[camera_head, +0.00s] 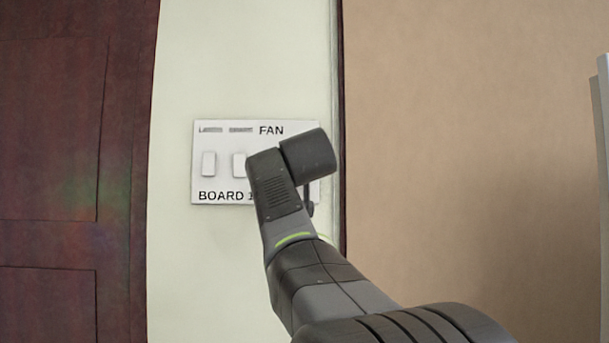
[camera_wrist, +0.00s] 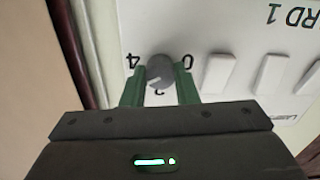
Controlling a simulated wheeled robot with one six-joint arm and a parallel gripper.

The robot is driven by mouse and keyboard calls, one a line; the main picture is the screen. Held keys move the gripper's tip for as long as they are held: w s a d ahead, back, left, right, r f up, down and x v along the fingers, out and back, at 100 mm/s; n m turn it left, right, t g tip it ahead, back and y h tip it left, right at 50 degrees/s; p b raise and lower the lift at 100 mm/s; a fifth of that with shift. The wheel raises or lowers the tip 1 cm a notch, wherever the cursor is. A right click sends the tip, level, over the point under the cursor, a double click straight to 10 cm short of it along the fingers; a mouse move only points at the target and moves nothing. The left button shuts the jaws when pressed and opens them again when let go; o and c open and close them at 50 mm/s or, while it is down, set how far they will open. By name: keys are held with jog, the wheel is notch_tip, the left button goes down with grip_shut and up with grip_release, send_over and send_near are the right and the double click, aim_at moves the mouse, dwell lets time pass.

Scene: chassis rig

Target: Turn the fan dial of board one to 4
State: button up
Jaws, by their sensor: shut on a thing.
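Board one (camera_head: 223,186) is a white plate on the pale wall strip, labelled "FAN" and "BOARD 1". In the head view my arm covers its right part, and the fan dial is hidden. In the wrist view the board (camera_wrist: 215,50) shows upside down. There the round grey fan dial (camera_wrist: 160,70) sits between the two green fingers of my gripper (camera_wrist: 159,78), which is shut on it from both sides. A 4 is printed left of the dial and a 0 right of it. Another number below is partly hidden. I cannot tell for sure where the dial's mark points.
White rocker switches (camera_head: 209,164) are on the board beside the dial, also in the wrist view (camera_wrist: 273,73). A dark red-brown door (camera_head: 50,150) is at the left. A tan panel (camera_head: 470,150) with a dark edge is close to the board's right.

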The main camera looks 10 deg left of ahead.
jog(key=shift+a+f+m+b, duration=0.1)
jog(key=shift+m+b, duration=0.45)
jog(key=shift+m, duration=1.3)
jog(key=shift+f+m+b, duration=0.1)
jog(key=shift+m+b, duration=0.45)
jog(key=shift+m, duration=1.3)
jog(key=o, duration=1)
jog(key=shift+r, duration=0.1)
jog(key=shift+r, duration=0.1)
jog(key=b+v, duration=0.2)
jog(key=v, duration=1.2)
jog(key=shift+b, duration=0.35)
jog(key=shift+w, duration=0.2)
